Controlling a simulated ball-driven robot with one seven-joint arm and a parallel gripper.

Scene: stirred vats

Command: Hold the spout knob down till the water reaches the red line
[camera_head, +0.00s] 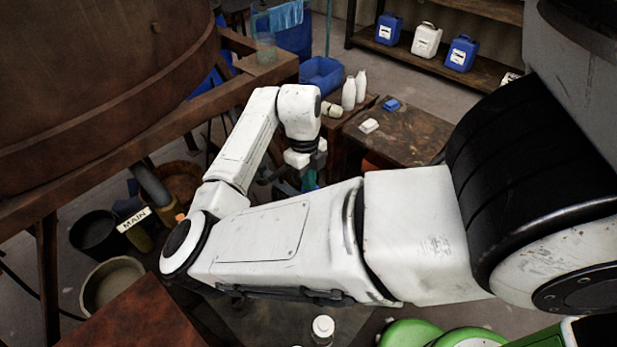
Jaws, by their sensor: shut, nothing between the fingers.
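My gripper (304,160) hangs at the end of my folded arm in the middle of the view, pointing down, shut and empty. Its fingertips are partly hidden behind my forearm. A small teal thing (310,181) shows just below it; I cannot tell whether they touch. A large brown vat (105,95) fills the upper left on a rusty frame. A clear vessel (265,50) stands on the frame's end; I cannot make out a water level. No spout knob or red line can be made out; my arm hides the area beneath the gripper.
A label reading MAIN (133,219) is by a pipe under the vat. A dark bucket (95,235) and a grey tub (112,285) stand on the floor. White bottles (349,93) stand near a brown table (395,135). A blue crate (322,75) is behind.

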